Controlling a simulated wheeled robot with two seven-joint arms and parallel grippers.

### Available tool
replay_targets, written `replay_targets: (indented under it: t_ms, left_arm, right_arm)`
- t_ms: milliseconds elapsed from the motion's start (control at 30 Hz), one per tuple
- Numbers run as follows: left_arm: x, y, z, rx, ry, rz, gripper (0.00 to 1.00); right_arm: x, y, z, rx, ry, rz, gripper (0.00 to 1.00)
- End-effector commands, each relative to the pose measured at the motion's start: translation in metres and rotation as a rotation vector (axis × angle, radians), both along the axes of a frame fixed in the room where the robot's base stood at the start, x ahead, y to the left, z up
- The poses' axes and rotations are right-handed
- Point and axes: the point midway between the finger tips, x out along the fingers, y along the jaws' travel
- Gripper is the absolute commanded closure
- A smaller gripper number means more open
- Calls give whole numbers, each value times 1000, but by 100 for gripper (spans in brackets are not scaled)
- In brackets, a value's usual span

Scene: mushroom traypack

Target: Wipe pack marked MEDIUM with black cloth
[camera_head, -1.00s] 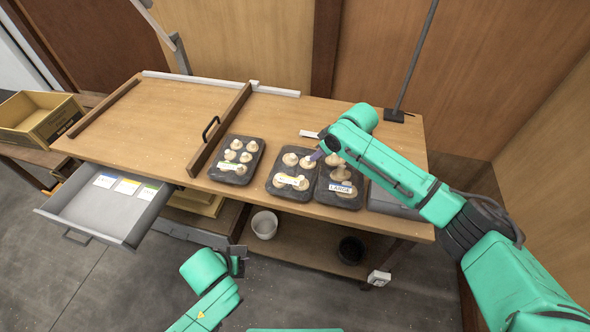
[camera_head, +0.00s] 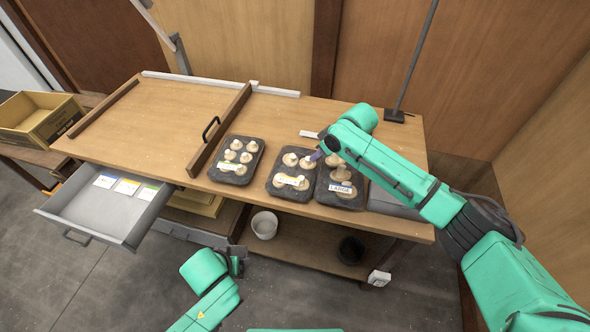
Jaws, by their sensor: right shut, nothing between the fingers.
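Three dark trays of mushrooms stand in a row on the bench. The left tray (camera_head: 218,175) has a small label with a green edge. The middle tray (camera_head: 275,187) has a label (camera_head: 291,182) with yellow on it, too small to read. The right tray (camera_head: 325,196) has a label (camera_head: 341,189) that reads LARGE. My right gripper (camera_head: 313,157) is shut and empty over the back of the middle tray, near its border with the right tray. My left gripper (camera_head: 240,262) is low in front of the bench; its fingers are too small to judge. I cannot make out a black cloth.
An open grey drawer (camera_head: 85,220) with several labels juts out at the left. A wooden divider with a black handle (camera_head: 211,128) stands left of the trays. A white bucket (camera_head: 264,226) and a dark bucket (camera_head: 351,251) sit below. The bench's left half is clear.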

Motion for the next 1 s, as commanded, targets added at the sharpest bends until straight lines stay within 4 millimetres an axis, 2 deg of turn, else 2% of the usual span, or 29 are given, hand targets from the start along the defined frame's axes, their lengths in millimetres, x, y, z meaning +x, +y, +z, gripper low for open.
replay_targets:
  t_ms: [367, 1000]
  left_arm:
    - [0, 0, 0, 0, 0, 0, 64]
    - [0, 0, -6, 0, 0, 0, 64]
  right_arm:
    - [0, 0, 0, 0, 0, 0, 100]
    - [0, 0, -13, 0, 0, 0, 100]
